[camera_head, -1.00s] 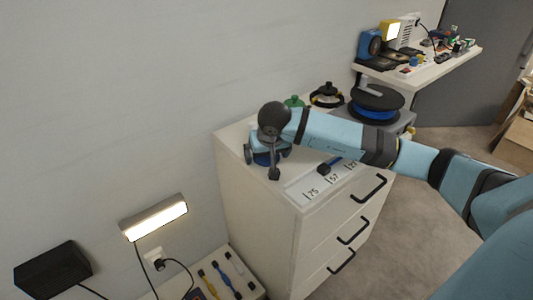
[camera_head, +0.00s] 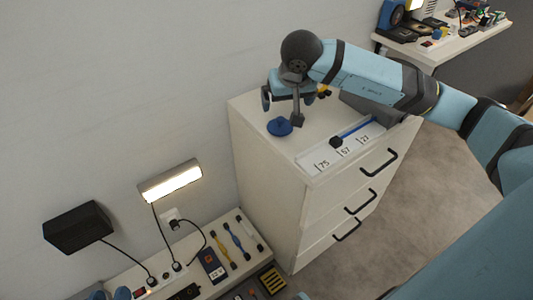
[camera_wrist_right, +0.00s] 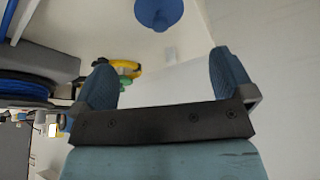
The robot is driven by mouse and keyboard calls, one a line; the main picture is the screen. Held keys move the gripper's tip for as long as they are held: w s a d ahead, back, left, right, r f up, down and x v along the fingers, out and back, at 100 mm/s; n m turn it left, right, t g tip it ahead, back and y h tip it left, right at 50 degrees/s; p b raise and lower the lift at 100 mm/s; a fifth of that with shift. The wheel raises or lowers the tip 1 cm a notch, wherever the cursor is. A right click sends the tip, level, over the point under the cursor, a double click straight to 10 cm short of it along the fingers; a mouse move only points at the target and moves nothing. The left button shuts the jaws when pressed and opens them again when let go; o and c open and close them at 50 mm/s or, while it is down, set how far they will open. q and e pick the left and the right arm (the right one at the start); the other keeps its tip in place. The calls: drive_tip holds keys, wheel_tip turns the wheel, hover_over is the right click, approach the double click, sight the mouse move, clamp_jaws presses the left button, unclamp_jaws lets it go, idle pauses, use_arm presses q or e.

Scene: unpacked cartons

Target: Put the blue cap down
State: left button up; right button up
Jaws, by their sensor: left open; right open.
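The blue cap (camera_head: 279,127) lies on the white cabinet top (camera_head: 249,108), near its left side. It also shows in the right wrist view (camera_wrist_right: 158,12), beyond the fingertips and between their directions. My right gripper (camera_head: 282,112) is open and empty just above and behind the cap, apart from it. In the right wrist view its two blue fingers (camera_wrist_right: 164,62) stand wide apart with nothing between them.
A tray with number labels (camera_head: 341,152) and a blue-handled tool (camera_head: 352,131) lies along the cabinet's front edge. A low shelf with tools (camera_head: 232,250) stands at lower left. A cluttered shelf (camera_head: 440,50) is at upper right. My right arm hides the cabinet's back right.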

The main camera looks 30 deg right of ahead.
drive_tip(key=s+a+f+m+g+y, duration=0.25)
drive_tip(key=s+a+y, duration=0.35)
drive_tip(key=a, duration=0.5)
drive_tip(key=s+a+f+m+g+y, duration=0.25)
drive_tip(key=s+a+y, duration=0.35)
drive_tip(key=a, duration=0.5)
drive_tip(key=s+a+r+m+t+y, duration=0.55)
drive_tip(key=m+y, duration=0.55)
drive_tip(key=m, duration=0.5)
use_arm(q)
drive_tip(key=shift+r, duration=0.3)
use_arm(e)
drive_tip(key=d+f+n+t+h, duration=0.3)
drive_tip(key=f+n+t+h, duration=0.2)
drive_tip(key=n, duration=0.8)
drive_tip(key=s+d+f+n+t+h, duration=0.1)
drive_tip(key=d+f+n+t+h, duration=0.2)
drive_tip(key=n+h, duration=0.7)
wheel_tip(320, 180, down, 4)
drive_tip(key=n+t, duration=0.2)
drive_tip(key=n, duration=0.2)
drive_tip(key=shift+d+f, duration=0.2)
drive_tip(key=shift+d, duration=0.05)
drive_tip(key=shift+s, duration=0.1)
